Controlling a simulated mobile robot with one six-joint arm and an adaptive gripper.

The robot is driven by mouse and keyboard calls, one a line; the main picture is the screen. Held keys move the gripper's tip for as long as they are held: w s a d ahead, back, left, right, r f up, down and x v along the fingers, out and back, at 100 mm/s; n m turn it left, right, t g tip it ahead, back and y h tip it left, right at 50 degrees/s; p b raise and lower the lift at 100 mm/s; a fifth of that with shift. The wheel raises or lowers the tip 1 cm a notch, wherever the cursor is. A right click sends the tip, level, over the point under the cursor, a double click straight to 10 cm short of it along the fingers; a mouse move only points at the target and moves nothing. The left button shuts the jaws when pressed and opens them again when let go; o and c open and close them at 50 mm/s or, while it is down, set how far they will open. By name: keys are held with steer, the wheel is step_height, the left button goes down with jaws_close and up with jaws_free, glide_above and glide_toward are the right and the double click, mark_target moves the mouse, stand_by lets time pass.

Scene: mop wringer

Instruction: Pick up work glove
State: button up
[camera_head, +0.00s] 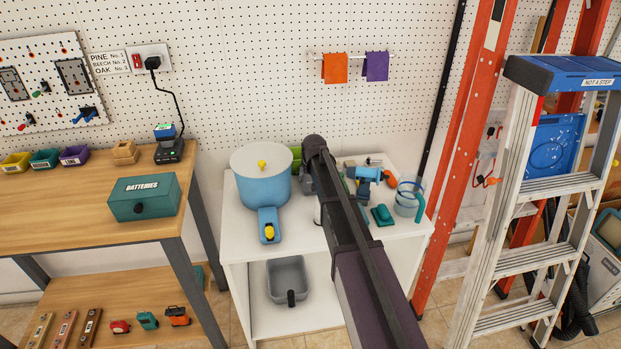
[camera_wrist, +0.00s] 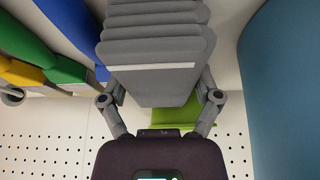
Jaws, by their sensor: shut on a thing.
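The work glove (camera_wrist: 155,50) looks like a grey, ribbed, layered piece with a pale stripe across it in the wrist view. It fills the space between the two fingers of my gripper (camera_wrist: 159,84), which is shut on it. In the head view my dark arm reaches over the white bench and hides the gripper. A small grey part (camera_head: 299,178) shows left of the arm, and I cannot tell whether it is glove or gripper.
A light-blue bucket (camera_head: 264,187) stands close on the left, and its side also fills the right of the wrist view (camera_wrist: 285,90). A blue tool (camera_head: 366,173), a teal item (camera_head: 382,215) and a clear jug (camera_head: 408,198) stand right of my arm. A grey bin (camera_head: 287,279) sits below.

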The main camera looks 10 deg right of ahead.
steer(key=o, duration=0.8)
steer(key=shift+f, duration=0.1)
steer(key=shift+c, duration=0.2)
steer(key=p+v, duration=1.1)
steer(key=v, duration=0.1)
stand_by(0.8)
steer(key=s+f+g, duration=0.1)
steer(key=s+g, duration=0.3)
steer(key=s, duration=2.5)
steer(key=shift+s+g, duration=0.2)
steer(key=shift+g, duration=0.1)
